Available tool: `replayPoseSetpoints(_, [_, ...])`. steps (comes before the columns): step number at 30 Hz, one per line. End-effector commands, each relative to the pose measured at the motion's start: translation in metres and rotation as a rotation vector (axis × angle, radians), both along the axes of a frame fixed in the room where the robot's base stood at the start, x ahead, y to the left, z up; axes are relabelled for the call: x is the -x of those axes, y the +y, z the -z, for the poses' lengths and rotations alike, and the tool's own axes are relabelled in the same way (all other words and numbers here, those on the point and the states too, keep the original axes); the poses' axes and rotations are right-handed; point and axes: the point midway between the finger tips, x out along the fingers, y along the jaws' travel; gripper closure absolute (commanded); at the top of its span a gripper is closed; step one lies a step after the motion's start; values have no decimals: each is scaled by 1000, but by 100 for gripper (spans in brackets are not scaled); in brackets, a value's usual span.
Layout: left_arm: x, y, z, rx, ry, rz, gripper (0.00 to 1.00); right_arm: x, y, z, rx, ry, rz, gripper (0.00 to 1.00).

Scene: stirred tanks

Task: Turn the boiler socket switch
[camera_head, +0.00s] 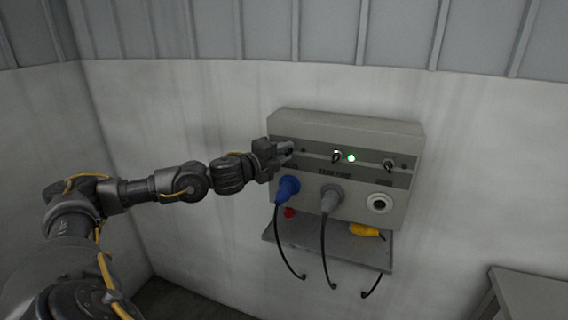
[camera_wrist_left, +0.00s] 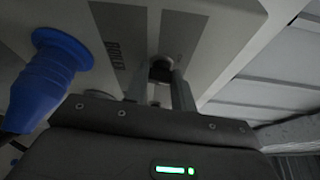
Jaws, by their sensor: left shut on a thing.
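A grey socket box (camera_head: 350,135) is fixed to the wall, with a row of three switches along its upper front. My left gripper (camera_head: 287,152) is at the leftmost one, the boiler socket switch, above the blue plug (camera_head: 287,188). In the left wrist view its two fingers (camera_wrist_left: 160,82) are shut on the dark knob of the boiler socket switch (camera_wrist_left: 161,69), beside a dark label. The fingers hide most of the switch, so I cannot tell its position. The blue plug is also large at the left of the left wrist view (camera_wrist_left: 50,78). My right gripper is not in view.
The middle switch (camera_head: 336,156) has a green light (camera_head: 351,158) beside it; the right switch (camera_head: 389,166) is free. A grey plug (camera_head: 331,199) and an empty round socket (camera_head: 379,203) sit below. A yellow plug (camera_head: 366,230) lies on the shelf (camera_head: 330,251); cables hang down.

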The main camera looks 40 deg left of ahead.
Motion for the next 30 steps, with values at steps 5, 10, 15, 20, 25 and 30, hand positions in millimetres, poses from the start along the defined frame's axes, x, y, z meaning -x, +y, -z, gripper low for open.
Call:
replayPoseSetpoints(5, [0,0,9,160,-55,1,97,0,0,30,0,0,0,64])
replayPoseSetpoints(10, [0,0,9,304,-105,1,97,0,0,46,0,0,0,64])
replayPoseSetpoints(15, [0,-1,8,429,-148,0,97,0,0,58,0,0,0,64])
replayPoseSetpoints(20, [0,-1,7,518,-179,1,97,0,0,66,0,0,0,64])
replayPoseSetpoints(25, [0,-1,6,581,-201,0,97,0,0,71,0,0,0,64])
replayPoseSetpoints(30, [0,-1,5,615,-214,0,97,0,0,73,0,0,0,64])
